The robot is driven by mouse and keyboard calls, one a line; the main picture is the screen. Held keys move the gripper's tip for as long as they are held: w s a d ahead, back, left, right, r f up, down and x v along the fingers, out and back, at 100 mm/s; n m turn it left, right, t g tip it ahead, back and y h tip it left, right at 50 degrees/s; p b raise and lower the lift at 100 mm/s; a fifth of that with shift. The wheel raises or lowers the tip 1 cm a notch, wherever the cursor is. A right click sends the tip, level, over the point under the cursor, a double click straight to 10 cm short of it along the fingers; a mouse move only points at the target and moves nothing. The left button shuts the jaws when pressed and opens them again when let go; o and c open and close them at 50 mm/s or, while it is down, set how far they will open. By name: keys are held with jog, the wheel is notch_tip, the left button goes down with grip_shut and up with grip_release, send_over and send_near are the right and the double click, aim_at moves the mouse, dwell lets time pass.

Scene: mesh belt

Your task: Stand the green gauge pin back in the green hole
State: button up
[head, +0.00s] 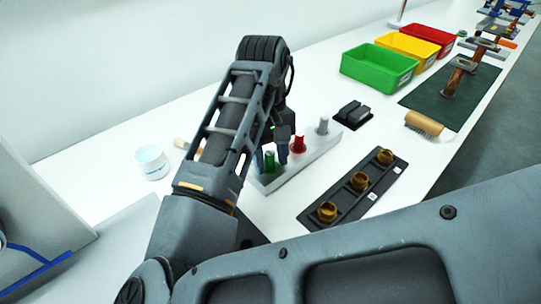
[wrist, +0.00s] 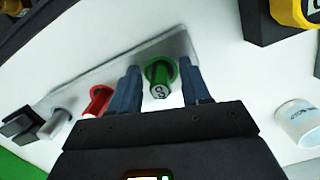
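The green gauge pin (wrist: 160,80) stands upright in the wrist view, with a dark marked end facing the camera. A green ring (wrist: 176,66) surrounds its far end on the pale rack (wrist: 97,72), and the pin appears to stand in that hole. My gripper (wrist: 160,88) is open, with one finger on each side of the pin and a visible gap to both. In the head view my gripper (head: 270,158) is low over the near-left end of the rack (head: 317,152), with the green pin (head: 269,161) between its fingers. The pin's lower part is hidden.
A red pin (head: 298,143) and a grey pin (head: 323,126) stand further along the rack. A black tray (head: 337,215) with brass pieces lies to its right. A white jar (head: 152,162) stands at left. Green (head: 376,69), yellow and red bins are at the back.

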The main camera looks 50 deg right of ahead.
aim_at(269, 152)
jog(key=shift+o, duration=0.2)
jog(key=shift+w+d+r+p, duration=0.1)
jog(key=shift+w+r, duration=0.05)
jog(key=shift+r, duration=1.15)
jog(key=shift+w+d+r+p, duration=0.1)
jog(key=shift+r+p, duration=0.05)
jog(key=shift+r, duration=1.15)
jog(key=shift+w+d+r+p, duration=0.1)
jog(key=shift+w+r, duration=0.05)
jog(key=shift+r, duration=1.15)
jog(key=shift+s, duration=0.1)
